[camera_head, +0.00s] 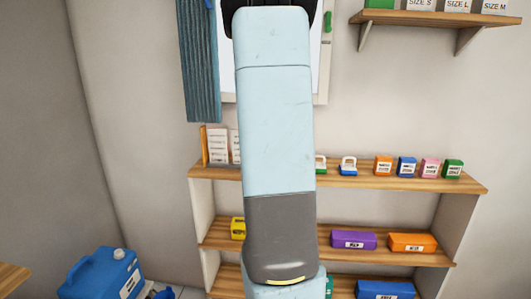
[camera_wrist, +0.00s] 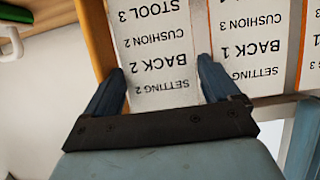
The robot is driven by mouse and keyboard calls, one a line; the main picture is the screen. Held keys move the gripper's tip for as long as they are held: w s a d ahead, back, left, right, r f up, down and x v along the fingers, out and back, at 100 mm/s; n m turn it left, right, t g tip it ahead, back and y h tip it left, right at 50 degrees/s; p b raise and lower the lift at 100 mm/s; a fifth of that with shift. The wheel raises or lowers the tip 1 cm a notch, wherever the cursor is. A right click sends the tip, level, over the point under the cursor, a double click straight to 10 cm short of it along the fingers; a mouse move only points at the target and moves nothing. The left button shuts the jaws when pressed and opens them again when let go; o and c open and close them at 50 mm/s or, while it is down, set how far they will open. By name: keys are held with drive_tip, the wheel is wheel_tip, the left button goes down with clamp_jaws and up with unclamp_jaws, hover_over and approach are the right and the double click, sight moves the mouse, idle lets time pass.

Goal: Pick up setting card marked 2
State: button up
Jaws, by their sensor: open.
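The setting card marked 2 (camera_wrist: 155,50) is a white card with black print, upside down in the wrist view, reading SETTING 2, BACK 2, CUSHION 2 and STOOL 3. My gripper (camera_wrist: 163,78) is open, with one finger at each side of this card's near end. The card appears between the fingers; I cannot tell whether they touch it. A similar card marked 1 (camera_wrist: 248,40) stands close beside it on the right. In the head view, white cards (camera_head: 217,145) stand at the left end of the top shelf, partly behind my arm. My gripper is hidden there.
An orange-brown upright (camera_wrist: 95,35) borders the card on the left. Another card (camera_wrist: 314,50) shows at the right edge. The wooden shelf (camera_head: 400,181) holds several small coloured boxes at right. A blue container (camera_head: 100,273) is at lower left.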

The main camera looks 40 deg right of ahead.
drive_tip(key=shift+c, duration=0.3)
drive_tip(key=c, duration=0.7)
drive_tip(key=shift+o, duration=0.2)
